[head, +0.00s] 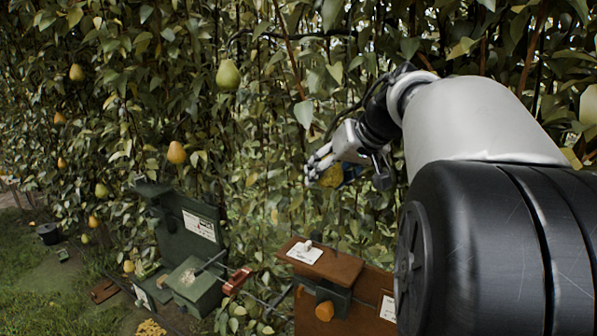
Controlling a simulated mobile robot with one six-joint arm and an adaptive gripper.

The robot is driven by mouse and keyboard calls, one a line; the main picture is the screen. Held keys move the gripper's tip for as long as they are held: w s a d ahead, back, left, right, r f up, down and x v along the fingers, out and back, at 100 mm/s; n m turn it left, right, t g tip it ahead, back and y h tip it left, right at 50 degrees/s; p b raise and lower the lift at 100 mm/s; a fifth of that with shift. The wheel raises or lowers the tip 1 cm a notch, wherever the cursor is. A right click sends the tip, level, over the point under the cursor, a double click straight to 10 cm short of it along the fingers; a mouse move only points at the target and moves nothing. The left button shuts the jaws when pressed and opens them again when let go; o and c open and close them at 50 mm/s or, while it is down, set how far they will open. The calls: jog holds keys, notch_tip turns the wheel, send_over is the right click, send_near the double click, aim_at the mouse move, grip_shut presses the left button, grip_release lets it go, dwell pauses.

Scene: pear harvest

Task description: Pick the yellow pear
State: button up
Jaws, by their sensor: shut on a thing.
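A yellow pear (332,177) shows beside the fingers of my gripper (316,165), partly hidden by them and by the wrist. My gripper is shut on this pear, in front of the leafy hedge and above the brown box. The exact finger contact is small and hard to make out.
A green pear (228,75) and an orange pear (176,152) hang to the left. Below stand an open green box (190,240) and a brown wooden box (338,266) with a white label. Grass (60,290) lies at the lower left. Leaves crowd around my gripper.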

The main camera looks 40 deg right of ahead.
aim_at(332, 187)
jog(key=shift+s+a+f, duration=0.1)
jog(key=shift+s+a, duration=0.3)
jog(key=shift+s, duration=0.25)
jog(key=shift+s+a+f, duration=0.15)
jog(key=shift+s+a, duration=0.25)
jog(key=shift+s, duration=0.25)
jog(key=shift+s+a+f, duration=0.1)
jog(key=shift+s+a, duration=0.3)
jog(key=shift+s, duration=0.25)
jog(key=shift+f, duration=0.1)
